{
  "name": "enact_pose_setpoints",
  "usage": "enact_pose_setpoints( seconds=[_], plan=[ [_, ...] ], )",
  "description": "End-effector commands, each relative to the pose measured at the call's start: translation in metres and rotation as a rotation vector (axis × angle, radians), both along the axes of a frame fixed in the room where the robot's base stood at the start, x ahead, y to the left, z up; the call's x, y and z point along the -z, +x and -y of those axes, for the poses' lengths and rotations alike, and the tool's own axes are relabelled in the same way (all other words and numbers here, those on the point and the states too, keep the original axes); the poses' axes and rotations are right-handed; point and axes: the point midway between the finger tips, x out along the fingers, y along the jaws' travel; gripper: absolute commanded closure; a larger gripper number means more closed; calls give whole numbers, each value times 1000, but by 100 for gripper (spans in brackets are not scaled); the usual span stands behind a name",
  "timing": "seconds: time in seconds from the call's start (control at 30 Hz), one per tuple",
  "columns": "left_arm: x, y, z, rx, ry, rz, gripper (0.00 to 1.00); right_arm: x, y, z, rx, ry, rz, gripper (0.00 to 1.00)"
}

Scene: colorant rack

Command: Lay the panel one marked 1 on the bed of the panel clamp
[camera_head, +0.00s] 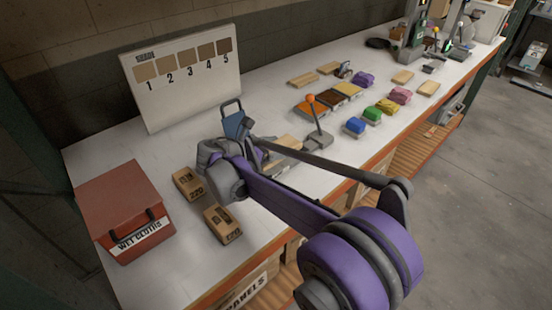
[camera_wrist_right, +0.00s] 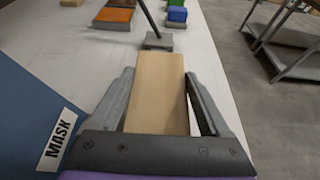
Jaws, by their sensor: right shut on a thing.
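A plain light wood panel (camera_wrist_right: 158,88) lies lengthwise between the two fingers of my right gripper (camera_wrist_right: 160,78) in the right wrist view, and the gripper is shut on it. No mark 1 shows on its visible face. In the head view the panel (camera_head: 288,142) shows partly, behind my right arm. The panel clamp's grey base (camera_head: 318,141), with an orange-knobbed lever, stands just beyond the panel's far end; the base also shows in the wrist view (camera_wrist_right: 158,41). The bed is hidden, so I cannot tell whether the panel touches it. My left gripper is out of view.
A blue MASK holder (camera_head: 235,122) stands close beside my right gripper. A red WET CLOTHS box (camera_head: 121,212) and two cardboard boxes marked 220 (camera_head: 188,183) are at the left. Coloured blocks (camera_head: 355,125) lie past the clamp. A numbered swatch board (camera_head: 184,75) stands behind.

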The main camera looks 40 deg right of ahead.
Motion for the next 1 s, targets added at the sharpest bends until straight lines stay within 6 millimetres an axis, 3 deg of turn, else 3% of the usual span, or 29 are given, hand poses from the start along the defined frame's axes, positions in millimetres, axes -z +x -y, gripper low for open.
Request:
enact_pose_setpoints(
  seconds=[0.4,0.73,0.77,0.87,1.0],
  plan=[
    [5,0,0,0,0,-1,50,45,0,0,0,0,0,79],
    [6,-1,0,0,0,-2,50,49,0,0,0,0,0,79],
    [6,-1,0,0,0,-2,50,50,0,0,0,0,0,18],
    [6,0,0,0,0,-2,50,49,0,0,0,0,0,0],
    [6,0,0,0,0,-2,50,49,0,0,0,0,0,0]
  ],
)
